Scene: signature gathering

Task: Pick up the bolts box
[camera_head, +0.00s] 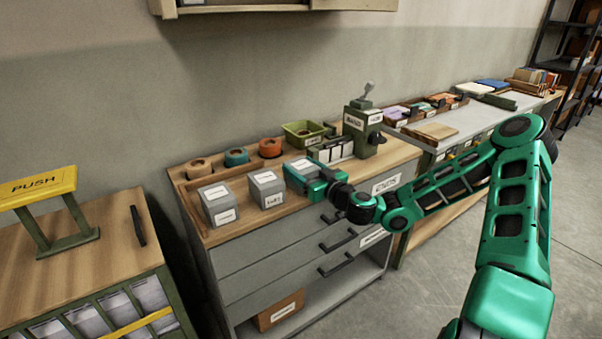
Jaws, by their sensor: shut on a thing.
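Three small grey boxes with white labels stand in a row on the wooden top of the grey drawer bench. The left box (218,204) and the middle box (267,188) stand free. My gripper (304,177) is at the right end of the row, shut on the third grey box (299,164). My gripper hides much of that box, and I cannot tell whether it touches the bench top. The labels are too small to read, so I cannot tell which box is the bolts box.
Behind the boxes are tape rolls (270,148) and a green bin (305,132). A green machine (362,126) stands at the right end of the bench. A second bench (468,120) lies to the right. Open floor (400,300) lies in front.

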